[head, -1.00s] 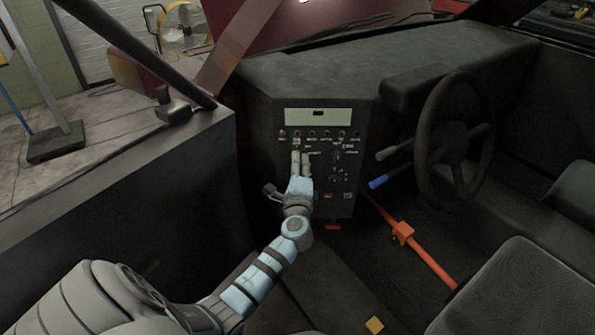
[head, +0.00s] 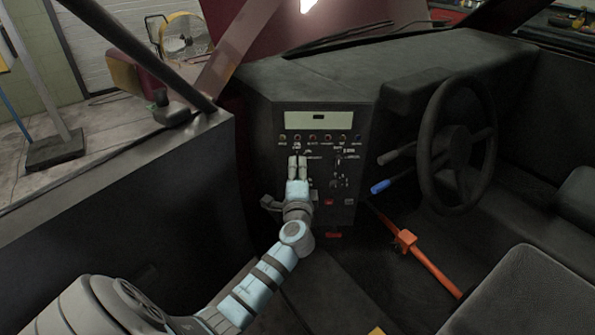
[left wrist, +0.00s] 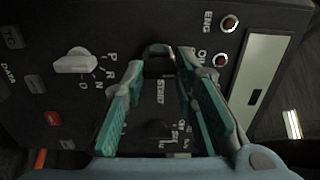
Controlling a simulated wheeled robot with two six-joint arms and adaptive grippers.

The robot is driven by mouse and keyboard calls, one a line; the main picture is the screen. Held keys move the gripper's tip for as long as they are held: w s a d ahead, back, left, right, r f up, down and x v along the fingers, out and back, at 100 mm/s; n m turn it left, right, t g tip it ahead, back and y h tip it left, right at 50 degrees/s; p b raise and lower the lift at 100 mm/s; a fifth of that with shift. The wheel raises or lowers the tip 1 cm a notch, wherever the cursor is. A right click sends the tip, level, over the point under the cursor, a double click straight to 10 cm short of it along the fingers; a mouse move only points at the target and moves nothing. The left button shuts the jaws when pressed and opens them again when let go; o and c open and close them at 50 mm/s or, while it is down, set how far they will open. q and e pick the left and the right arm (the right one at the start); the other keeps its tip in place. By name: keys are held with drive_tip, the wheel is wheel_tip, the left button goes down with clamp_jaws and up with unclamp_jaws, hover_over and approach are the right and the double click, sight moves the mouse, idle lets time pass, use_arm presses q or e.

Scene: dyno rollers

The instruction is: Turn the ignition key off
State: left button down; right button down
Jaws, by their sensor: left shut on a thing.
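The ignition key shows in the left wrist view as a dark looped piece (left wrist: 158,50) between my fingertips, beside the START label. Its turned angle is hard to tell. My left gripper (left wrist: 160,64) is shut on it, with the teal-lined fingers on either side. In the head view my left gripper (head: 297,161) is at the upper left of the black dash panel (head: 345,203), below the row of small lights, and its fingers hide the key. My right gripper is not in view.
The steering wheel (head: 456,150) and a blue-tipped lever (head: 380,187) are to the right of the panel. An orange lever (head: 430,263) rises from the floor. A white selector knob (left wrist: 75,62) sits near the key in the left wrist view.

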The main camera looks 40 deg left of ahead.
use_arm(q)
drive_tip(key=c, duration=1.3)
unclamp_jaws()
drive_tip(key=v, duration=1.2)
drive_tip(key=shift+d, duration=0.1)
